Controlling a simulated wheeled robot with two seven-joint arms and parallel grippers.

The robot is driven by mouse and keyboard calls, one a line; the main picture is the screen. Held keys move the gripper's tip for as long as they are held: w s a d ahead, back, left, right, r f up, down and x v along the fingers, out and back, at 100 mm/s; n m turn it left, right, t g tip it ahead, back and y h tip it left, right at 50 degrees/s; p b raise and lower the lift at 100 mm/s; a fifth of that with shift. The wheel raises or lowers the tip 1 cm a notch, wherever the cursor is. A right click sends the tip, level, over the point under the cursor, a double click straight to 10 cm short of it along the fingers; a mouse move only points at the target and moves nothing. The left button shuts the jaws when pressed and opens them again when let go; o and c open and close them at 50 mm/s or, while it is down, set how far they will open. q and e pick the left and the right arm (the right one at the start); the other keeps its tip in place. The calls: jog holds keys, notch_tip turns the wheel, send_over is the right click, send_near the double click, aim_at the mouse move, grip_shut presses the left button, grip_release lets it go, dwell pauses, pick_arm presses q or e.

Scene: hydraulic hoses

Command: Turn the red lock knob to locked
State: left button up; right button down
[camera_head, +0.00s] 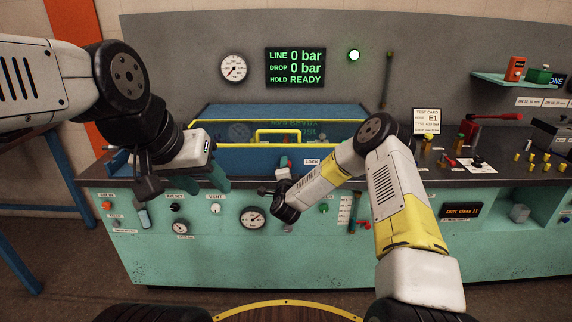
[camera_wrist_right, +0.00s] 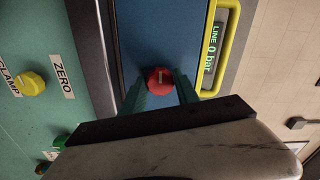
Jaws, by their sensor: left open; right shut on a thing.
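The red lock knob (camera_wrist_right: 159,80) is on the blue front of the test chamber. A small pale mark shows on its face in the right wrist view. My right gripper (camera_wrist_right: 164,88) has its two green fingers on either side of the knob and is shut on it. In the head view the knob (camera_head: 284,161) shows small, left of the LOCK label (camera_head: 312,161), at the tip of my right arm. My left gripper (camera_head: 214,174) is open and empty in front of the chamber's left part, its green fingers pointing down.
The chamber's lid (camera_head: 285,127) is down, with a yellow handle (camera_head: 291,132) above the knob. The display (camera_head: 296,67) reads LINE 0 bar, DROP 0 bar, HOLD READY, beside a green lamp (camera_head: 354,55). Gauges and knobs line the teal panel below. Fittings stand on the right bench.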

jog(key=shift+f, duration=0.15)
jog(key=c, duration=0.9)
grip_release()
jog(key=shift+s, duration=0.1)
jog(key=s, duration=0.7)
jog(key=shift+s, duration=0.35)
